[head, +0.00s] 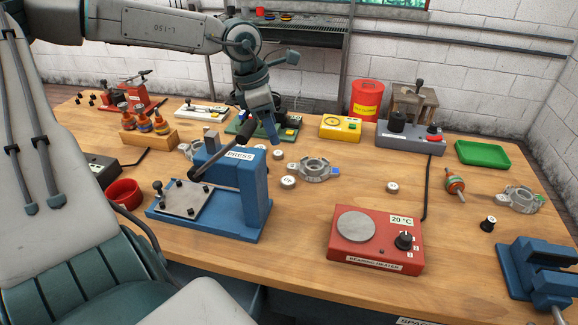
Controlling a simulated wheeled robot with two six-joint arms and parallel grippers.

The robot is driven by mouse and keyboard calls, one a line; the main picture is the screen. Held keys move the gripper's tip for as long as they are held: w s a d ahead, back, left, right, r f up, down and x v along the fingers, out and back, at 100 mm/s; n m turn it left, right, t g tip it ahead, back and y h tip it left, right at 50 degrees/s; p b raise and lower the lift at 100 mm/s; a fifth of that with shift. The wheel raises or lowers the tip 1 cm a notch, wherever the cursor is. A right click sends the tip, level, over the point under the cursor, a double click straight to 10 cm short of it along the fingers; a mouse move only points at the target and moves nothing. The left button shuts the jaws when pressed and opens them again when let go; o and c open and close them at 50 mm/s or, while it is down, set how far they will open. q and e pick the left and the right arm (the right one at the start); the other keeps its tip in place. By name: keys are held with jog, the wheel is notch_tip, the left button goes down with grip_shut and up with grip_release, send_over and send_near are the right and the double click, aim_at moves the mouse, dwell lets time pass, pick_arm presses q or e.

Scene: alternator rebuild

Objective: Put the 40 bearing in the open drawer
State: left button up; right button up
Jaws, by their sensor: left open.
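Several small pale round bearings lie on the workbench: one (288,182) right of the blue press, one (278,154) behind it, and one (392,187) behind the red heater. Their markings are too small to read, so I cannot tell which is the 40 bearing. My left gripper (262,128) is open and points down above the bench behind the press, close to the rear bearing; nothing shows between its fingers. My right gripper is not in view.
The blue press (238,185) stands tall near the gripper. A red bearing heater (375,240) sits at the front and a blue vise (540,275) at the right corner. A metal housing (314,170) lies mid-bench. A green tray (482,153) is at the back right.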

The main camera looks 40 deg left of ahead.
pick_arm(q)
notch_tip(320, 180, down, 6)
jog(key=b, duration=0.4)
send_over(287, 180)
jog(key=s, duration=0.2)
jog(key=shift+w+a+f+p, duration=0.1)
jog(key=shift+a+f+p, duration=0.15)
jog(key=shift+f, duration=1.2)
jog(key=shift+a+f+p, duration=0.2)
jog(key=shift+f, duration=1.2)
jog(key=x, duration=0.3)
jog(key=shift+w+f+p, duration=0.25)
jog(key=shift+w+p, duration=0.05)
jog(key=shift+p, duration=0.05)
jog(key=shift+w+d+f, duration=0.1)
jog(key=shift+d+f, duration=0.05)
jog(key=shift+f, duration=0.3)
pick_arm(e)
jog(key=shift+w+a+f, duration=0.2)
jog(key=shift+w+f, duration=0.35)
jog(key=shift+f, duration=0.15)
